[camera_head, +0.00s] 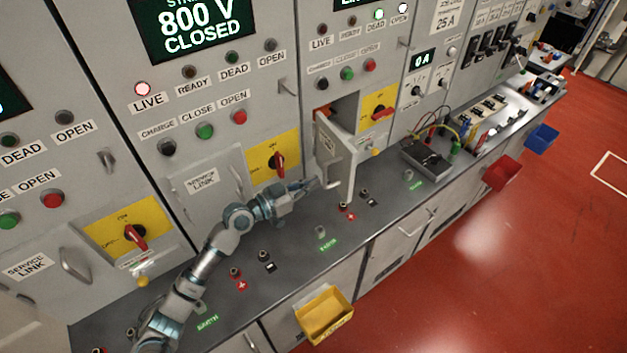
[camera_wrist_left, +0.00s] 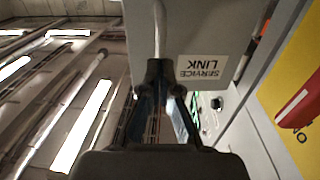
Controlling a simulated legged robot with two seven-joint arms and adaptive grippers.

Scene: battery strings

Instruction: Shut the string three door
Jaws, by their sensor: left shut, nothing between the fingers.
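A small grey service link door (camera_head: 329,150) stands swung open on the panel right of the 800 V panel. Its compartment opening (camera_head: 340,112) shows behind it. In the left wrist view the door (camera_wrist_left: 207,30) fills the upper middle, with its label upside down and a bar handle (camera_wrist_left: 160,28) on its face. My left gripper (camera_head: 318,184) is shut and empty, at the door's lower part by the handle. Its fingertips (camera_wrist_left: 166,70) appear close to the handle's end in the wrist view; I cannot tell if they touch. My right gripper is not in view.
A yellow rotary switch plate (camera_head: 378,104) sits right of the compartment. A dark meter (camera_head: 426,158) with leads lies on the counter farther right. Terminals (camera_head: 349,215) stick up from the counter below the door. Yellow (camera_head: 325,314) and red (camera_head: 502,172) bins hang in front.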

